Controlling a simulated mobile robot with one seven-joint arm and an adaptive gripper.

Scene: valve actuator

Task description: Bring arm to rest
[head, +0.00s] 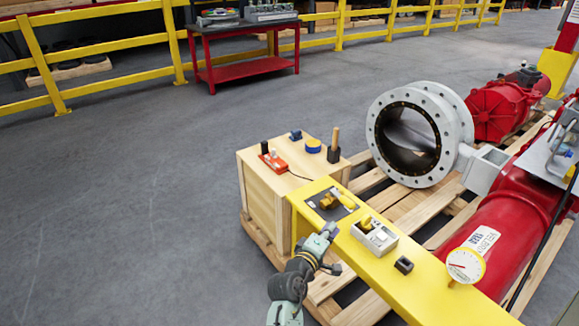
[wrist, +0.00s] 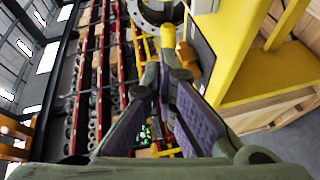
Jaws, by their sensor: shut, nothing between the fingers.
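My arm (head: 292,284) reaches up from the bottom of the head view. My gripper (head: 330,230) is at the near left edge of the yellow beam, just below the black plate (head: 325,212) with its yellow-handled part (head: 346,201). In the wrist view the fingers of my gripper (wrist: 166,72) are together and hold nothing. A yellow rounded part (wrist: 167,36) shows just beyond the fingertips; I cannot tell whether they touch it.
A flanged valve (head: 385,140) and red actuator (head: 500,225) are right. Floor at left is clear.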

